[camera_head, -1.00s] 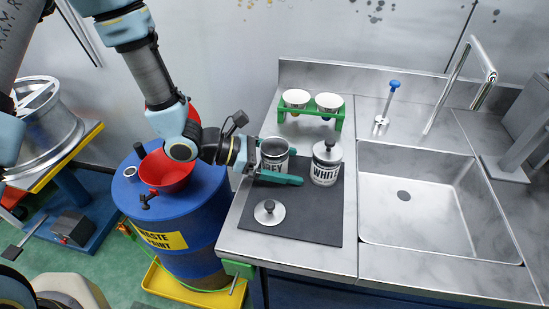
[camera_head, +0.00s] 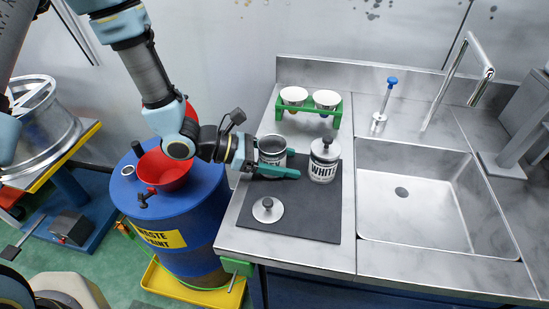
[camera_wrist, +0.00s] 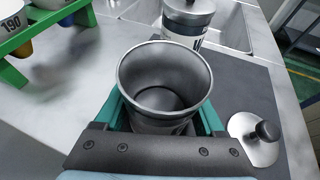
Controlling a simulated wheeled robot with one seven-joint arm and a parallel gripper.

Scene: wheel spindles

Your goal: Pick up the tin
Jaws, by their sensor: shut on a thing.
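The open grey tin (camera_head: 272,145) stands upright on the dark mat (camera_head: 305,222), its lid off. In the wrist view the tin (camera_wrist: 165,78) sits between the teal fingers of my gripper (camera_wrist: 163,122), and I see down into its dark inside. My gripper (camera_head: 276,165) is shut on the tin from the left side, low and level. The fingers hide part of the tin's label. I cannot tell whether the tin's base is clear of the mat.
A lidded WHITE tin (camera_head: 323,162) stands close to the right. A loose lid (camera_head: 267,210) lies on the mat in front. A green rack (camera_head: 310,108) with two cups is behind. The sink (camera_head: 430,200) is at right; a blue drum (camera_head: 172,212) with a red funnel is left.

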